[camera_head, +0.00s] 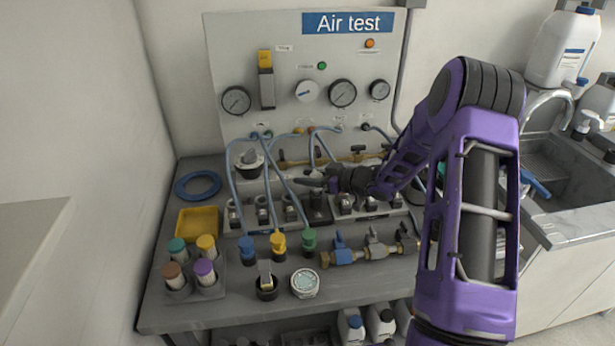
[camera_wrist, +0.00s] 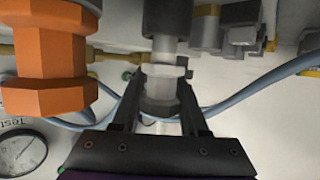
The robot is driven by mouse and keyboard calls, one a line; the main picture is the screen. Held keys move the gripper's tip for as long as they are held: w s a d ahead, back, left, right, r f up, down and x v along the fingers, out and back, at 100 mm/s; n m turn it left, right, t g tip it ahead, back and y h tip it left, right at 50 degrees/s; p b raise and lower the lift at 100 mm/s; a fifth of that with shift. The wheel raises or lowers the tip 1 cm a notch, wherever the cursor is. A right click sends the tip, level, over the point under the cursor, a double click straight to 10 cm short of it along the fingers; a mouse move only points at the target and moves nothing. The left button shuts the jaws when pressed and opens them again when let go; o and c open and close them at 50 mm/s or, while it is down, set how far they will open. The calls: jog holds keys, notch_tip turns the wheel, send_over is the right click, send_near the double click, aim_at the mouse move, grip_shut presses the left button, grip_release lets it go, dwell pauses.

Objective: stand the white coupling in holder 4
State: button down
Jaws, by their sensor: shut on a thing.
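My gripper (camera_wrist: 158,95) is shut on the white coupling (camera_wrist: 161,86), a pale, hex-sided fitting between the two dark fingers in the wrist view. A black cylindrical part (camera_wrist: 168,18) lines up with the coupling's top in that view; I cannot tell whether it belongs to the coupling. In the head view my gripper (camera_head: 312,182) reaches in from the right, over the back of the bench, above a row of holders (camera_head: 290,212). The coupling cannot be made out there. The holder numbers are too small to read, so I cannot tell which is holder 4.
A large orange fitting (camera_wrist: 45,65) is close to the left finger in the wrist view. Blue hoses (camera_head: 232,165) loop from the Air test panel (camera_head: 300,60) across the holder area. A brass valve manifold (camera_head: 370,252) and a yellow tray (camera_head: 198,223) are on the bench.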

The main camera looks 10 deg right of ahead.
jog(key=shift+f+b, duration=0.4)
jog(key=shift+f, duration=0.3)
jog(key=shift+c, duration=1.8)
grip_release()
jog(key=shift+r, duration=0.1)
jog(key=p+v, duration=0.1)
jog(key=v, duration=1.6)
jog(key=shift+s+d+p, duration=0.2)
jog(key=shift+p, duration=0.1)
